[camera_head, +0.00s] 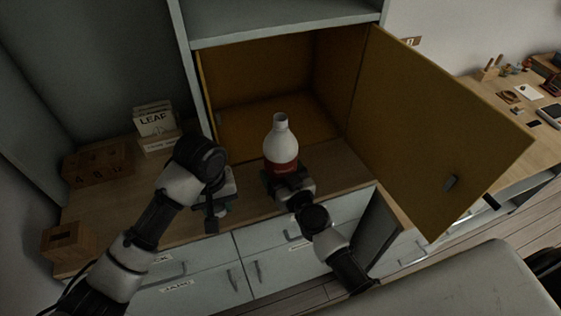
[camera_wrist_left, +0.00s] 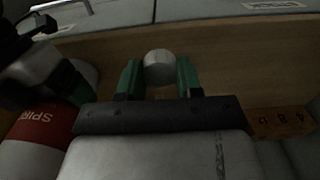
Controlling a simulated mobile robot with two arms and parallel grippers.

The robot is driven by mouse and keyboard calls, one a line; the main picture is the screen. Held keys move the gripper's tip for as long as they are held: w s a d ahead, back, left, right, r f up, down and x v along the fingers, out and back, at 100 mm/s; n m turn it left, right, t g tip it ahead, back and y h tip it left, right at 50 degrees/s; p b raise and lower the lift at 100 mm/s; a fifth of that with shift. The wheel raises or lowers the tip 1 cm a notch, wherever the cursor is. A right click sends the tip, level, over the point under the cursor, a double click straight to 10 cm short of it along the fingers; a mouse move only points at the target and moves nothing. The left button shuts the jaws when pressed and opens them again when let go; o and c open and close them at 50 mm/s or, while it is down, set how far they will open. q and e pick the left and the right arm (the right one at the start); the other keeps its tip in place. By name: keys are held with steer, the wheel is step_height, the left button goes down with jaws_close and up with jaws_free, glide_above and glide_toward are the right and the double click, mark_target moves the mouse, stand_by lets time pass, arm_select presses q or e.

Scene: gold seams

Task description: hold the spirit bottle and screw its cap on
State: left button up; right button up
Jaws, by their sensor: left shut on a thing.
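The spirit bottle (camera_head: 281,150) is white with a red label and an uncapped neck. It is upright at the counter's front, before the open cabinet, and shows partly in the left wrist view (camera_wrist_left: 32,132). My right gripper (camera_head: 285,179) is closed around its lower part. My left gripper (camera_head: 217,208) is to the left of the bottle, apart from it. In the left wrist view, its green fingers (camera_wrist_left: 160,80) are shut on the round white cap (camera_wrist_left: 160,66). The cap is hidden in the head view.
The yellow cabinet door (camera_head: 430,130) stands open on the right. White boxes (camera_head: 155,128) and wooden blocks (camera_head: 95,163) sit on the left of the counter (camera_head: 110,205). Drawers (camera_head: 195,270) are below. A desk with small items (camera_head: 520,95) is at far right.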

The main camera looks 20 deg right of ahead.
mark_target(282, 159)
steer(key=shift+r, duration=0.1)
steer(key=shift+c, duration=1)
arm_select(q)
steer(key=shift+r, duration=0.15)
arm_select(e)
steer(key=shift+r, duration=0.15)
